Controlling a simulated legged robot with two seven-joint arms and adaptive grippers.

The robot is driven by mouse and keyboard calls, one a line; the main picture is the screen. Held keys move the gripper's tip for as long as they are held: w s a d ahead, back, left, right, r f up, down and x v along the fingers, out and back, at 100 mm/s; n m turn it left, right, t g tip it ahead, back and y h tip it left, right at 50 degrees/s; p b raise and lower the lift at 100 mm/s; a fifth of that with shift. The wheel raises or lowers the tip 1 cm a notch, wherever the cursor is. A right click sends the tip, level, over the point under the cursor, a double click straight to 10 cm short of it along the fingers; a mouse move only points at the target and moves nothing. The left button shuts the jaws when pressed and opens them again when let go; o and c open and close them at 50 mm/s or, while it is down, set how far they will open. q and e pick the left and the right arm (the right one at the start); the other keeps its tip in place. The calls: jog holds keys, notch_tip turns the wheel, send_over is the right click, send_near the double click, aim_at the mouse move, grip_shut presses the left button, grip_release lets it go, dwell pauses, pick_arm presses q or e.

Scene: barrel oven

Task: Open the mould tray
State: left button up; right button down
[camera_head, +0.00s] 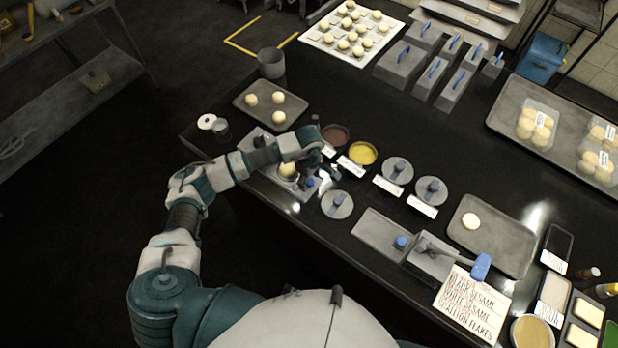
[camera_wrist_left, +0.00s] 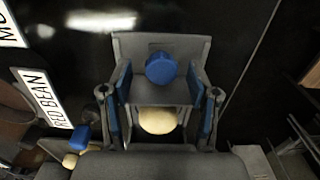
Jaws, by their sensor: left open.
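The mould tray (camera_head: 276,178) is a grey metal piece near the table's front edge in the head view, partly covered by my left arm. A pale dough ball (camera_head: 287,170) sits in it, and a blue knob (camera_head: 310,182) is at its right end. In the left wrist view the blue knob (camera_wrist_left: 161,68) stands on a grey plate (camera_wrist_left: 160,42), with a pale dough ball (camera_wrist_left: 157,121) below it. My left gripper (camera_wrist_left: 160,84) is open, with its blue-padded fingers on either side of the knob. I cannot tell whether they touch the tray. My right gripper is out of view.
A tray of dough balls (camera_head: 249,112) lies behind my left forearm. Filling bowls, such as the yellow one (camera_head: 362,153), and round grey lids (camera_head: 337,204) stand close to the right. Another grey mould (camera_head: 378,232) and a blue-handled press (camera_head: 432,262) sit farther right.

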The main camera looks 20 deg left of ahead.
pick_arm(q)
jog(key=shift+r, duration=0.1)
notch_tip(320, 180, up, 12)
jog(key=shift+f, duration=0.2)
dwell(0.5)
